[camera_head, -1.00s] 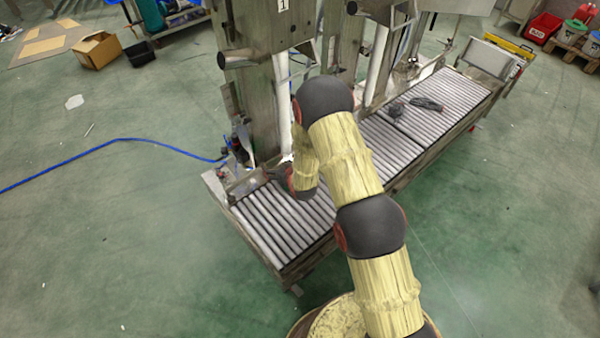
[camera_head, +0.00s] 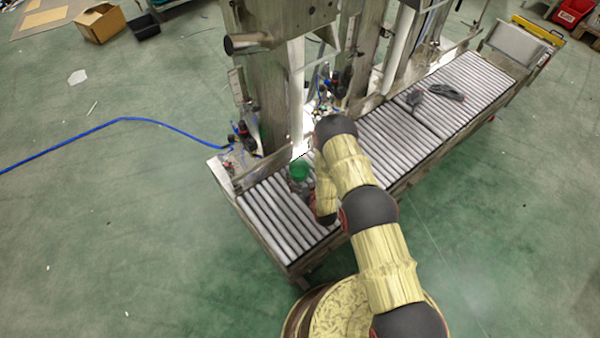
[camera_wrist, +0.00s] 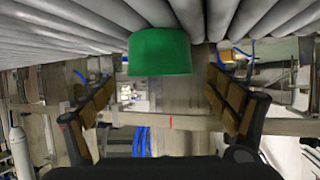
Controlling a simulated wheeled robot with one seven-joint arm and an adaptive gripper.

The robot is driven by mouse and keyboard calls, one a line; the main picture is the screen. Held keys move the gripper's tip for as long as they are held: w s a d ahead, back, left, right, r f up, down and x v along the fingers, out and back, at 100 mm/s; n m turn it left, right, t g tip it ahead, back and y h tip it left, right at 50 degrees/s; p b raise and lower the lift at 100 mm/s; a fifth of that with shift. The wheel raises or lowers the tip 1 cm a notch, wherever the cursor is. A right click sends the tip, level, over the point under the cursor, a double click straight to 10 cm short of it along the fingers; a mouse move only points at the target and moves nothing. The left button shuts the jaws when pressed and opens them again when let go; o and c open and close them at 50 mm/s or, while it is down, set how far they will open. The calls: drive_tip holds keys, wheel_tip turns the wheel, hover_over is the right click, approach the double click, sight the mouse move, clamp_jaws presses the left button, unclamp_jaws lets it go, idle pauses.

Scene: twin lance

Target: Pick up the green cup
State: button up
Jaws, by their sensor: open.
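The green cup (camera_head: 299,171) stands on the near-left part of the roller conveyor (camera_head: 275,220), beside my arm in the head view. In the wrist view the picture is upside down, and the cup (camera_wrist: 160,51) hangs from the rollers at the top centre. My gripper (camera_wrist: 160,92) is open, with one finger on each side of the picture. The cup lies beyond the fingers, roughly centred between them, and nothing is held.
A metal machine frame (camera_head: 262,90) with posts stands along the conveyor's back edge, close behind the cup. Dark cables (camera_head: 440,92) lie further along the rollers. A blue hose (camera_head: 100,127) runs over the open green floor at the left.

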sight(296, 162)
drive_tip(key=shift+b+x, duration=1.15)
drive_tip(key=shift+x, duration=1.2)
drive_tip(key=shift+w+r, duration=0.1)
drive_tip(key=shift+r, duration=0.1)
drive_tip(key=shift+c, duration=0.2)
drive_tip(key=c, duration=1.1)
drive_tip(key=shift+r, duration=0.1)
drive_tip(key=shift+c, duration=0.5)
